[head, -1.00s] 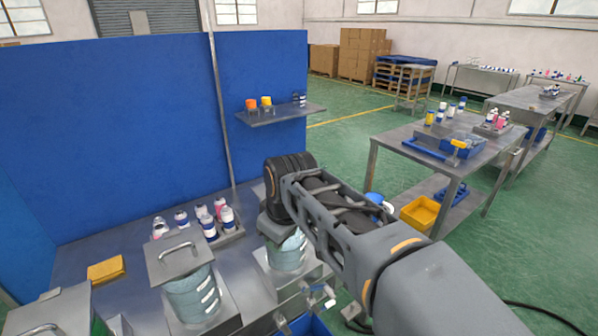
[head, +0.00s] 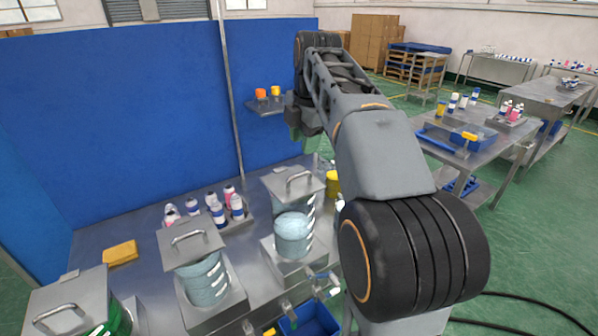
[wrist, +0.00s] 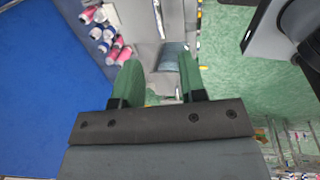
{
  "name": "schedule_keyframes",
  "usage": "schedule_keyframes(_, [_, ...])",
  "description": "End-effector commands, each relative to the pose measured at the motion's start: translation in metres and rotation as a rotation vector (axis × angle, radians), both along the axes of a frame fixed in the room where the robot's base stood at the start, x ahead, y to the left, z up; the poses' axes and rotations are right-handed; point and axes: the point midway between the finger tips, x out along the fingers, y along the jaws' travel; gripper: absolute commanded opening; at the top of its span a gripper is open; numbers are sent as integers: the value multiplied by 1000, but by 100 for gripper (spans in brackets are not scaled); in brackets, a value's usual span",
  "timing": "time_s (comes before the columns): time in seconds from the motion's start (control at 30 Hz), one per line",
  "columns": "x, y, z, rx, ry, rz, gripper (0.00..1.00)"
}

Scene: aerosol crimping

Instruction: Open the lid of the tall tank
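The tall tank (head: 293,235) is a clear cylinder with pale blue liquid and white level marks, standing on a metal base right of the other tanks. Its square metal lid (head: 293,184) with a bar handle (head: 300,177) appears to lie flat on top. My gripper (head: 308,132) is above and beyond this lid in the head view, apart from it, partly hidden by my arm. In the wrist view my gripper (wrist: 158,62) shows two green fingers spread apart, with nothing visibly held. A grey metal surface and a bar lie ahead of them; I cannot tell whether this is the tall tank's lid.
A shorter blue-filled tank (head: 205,280) and a green-filled tank (head: 118,318) stand to the left, both lidded. Several bottles (head: 218,212) stand behind. A blue partition (head: 120,120) and a small shelf (head: 265,107) are close to my arm. A yellow sponge-like block (head: 120,253) lies left.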

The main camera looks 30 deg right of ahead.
Motion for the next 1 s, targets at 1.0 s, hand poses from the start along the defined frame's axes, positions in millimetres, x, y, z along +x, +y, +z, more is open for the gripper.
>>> schedule_keyframes(1.0, [18, 2, -92, 0, -1, -2, 38])
